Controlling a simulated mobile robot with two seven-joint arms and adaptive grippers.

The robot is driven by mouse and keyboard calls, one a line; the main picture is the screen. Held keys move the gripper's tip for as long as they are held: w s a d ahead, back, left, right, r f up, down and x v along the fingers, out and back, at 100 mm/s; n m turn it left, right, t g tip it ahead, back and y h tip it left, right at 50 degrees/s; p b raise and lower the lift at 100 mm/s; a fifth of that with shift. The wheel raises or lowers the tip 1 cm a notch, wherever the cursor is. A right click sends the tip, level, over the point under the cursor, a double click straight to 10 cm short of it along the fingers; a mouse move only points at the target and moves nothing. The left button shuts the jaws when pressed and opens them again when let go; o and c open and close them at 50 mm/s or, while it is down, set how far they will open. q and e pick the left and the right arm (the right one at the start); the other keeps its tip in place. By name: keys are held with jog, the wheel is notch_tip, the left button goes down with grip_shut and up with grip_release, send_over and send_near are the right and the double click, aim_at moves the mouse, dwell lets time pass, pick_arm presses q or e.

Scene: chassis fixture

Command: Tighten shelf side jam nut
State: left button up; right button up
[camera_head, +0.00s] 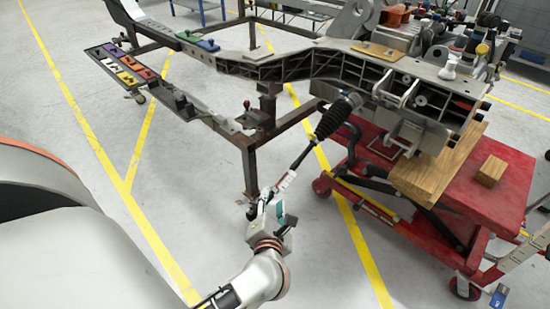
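A dark tie rod (302,157) slopes down and left from a black ribbed boot (334,117) on the chassis. Its lower end, with a pale section (287,181), reaches my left gripper (273,200). The gripper is at or against this rod end, with a teal patch on its side. The fingers are too small and overlapped to tell whether they are open or closed on the rod. The jam nut cannot be made out separately at this size. My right gripper is not in view.
The long chassis frame (270,72) stands on a brown steel stand (249,160). A red lift cart (515,185) with wooden blocks (491,170) supports its right end. A rail tray with coloured parts (128,68) is at left. Open floor with yellow lines surrounds my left arm.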

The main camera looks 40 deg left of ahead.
aim_at(273, 193)
pick_arm(q)
jog(key=x, duration=0.3)
jog(key=shift+w+a+f+b, duration=0.2)
jog(key=shift+w+f+b, duration=0.05)
jog(key=shift+b, duration=0.05)
jog(key=shift+w+a, duration=0.25)
jog(key=shift+w, duration=0.1)
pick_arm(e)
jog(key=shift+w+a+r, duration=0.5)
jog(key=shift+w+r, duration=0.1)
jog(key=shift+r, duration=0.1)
